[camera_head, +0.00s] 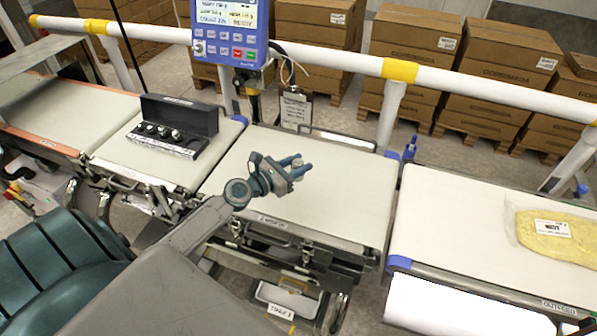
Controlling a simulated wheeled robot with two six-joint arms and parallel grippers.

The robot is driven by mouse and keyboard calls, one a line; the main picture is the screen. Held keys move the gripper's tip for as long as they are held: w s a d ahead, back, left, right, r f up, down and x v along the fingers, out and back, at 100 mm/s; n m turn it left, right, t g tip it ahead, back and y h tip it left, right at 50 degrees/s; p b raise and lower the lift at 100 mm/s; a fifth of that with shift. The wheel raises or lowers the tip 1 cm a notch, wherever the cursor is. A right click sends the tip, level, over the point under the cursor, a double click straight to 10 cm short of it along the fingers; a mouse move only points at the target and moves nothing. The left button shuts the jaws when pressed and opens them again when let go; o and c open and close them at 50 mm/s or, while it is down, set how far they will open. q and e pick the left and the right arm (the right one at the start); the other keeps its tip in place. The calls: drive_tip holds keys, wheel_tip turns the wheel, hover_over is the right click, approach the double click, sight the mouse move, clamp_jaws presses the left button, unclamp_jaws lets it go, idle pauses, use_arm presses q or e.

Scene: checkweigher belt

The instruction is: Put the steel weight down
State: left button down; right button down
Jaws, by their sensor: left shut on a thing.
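My left gripper (299,165) is over the middle belt section (345,200), its blue fingers shut on a small steel weight (297,162). The weight is mostly hidden between the fingers. I cannot tell whether it touches the belt or hangs just above it. An open black weight case (187,112) stands on the belt section to the left, with several steel weights in a row along its front. My right gripper is not in view.
A blue weighing display (228,30) stands behind the belt. A white guard rail (335,62) with yellow bands runs along the back. A yellow bagged product (557,238) lies on the right belt (450,230). The belt around my gripper is clear. Stacked cartons (415,45) stand behind.

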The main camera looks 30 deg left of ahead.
use_arm(q)
drive_tip(key=f, duration=0.1)
drive_tip(key=f+b, duration=0.2)
drive_tip(key=shift+w+f, duration=0.1)
drive_tip(key=shift+w, duration=0.15)
drive_tip(key=shift+f, duration=0.15)
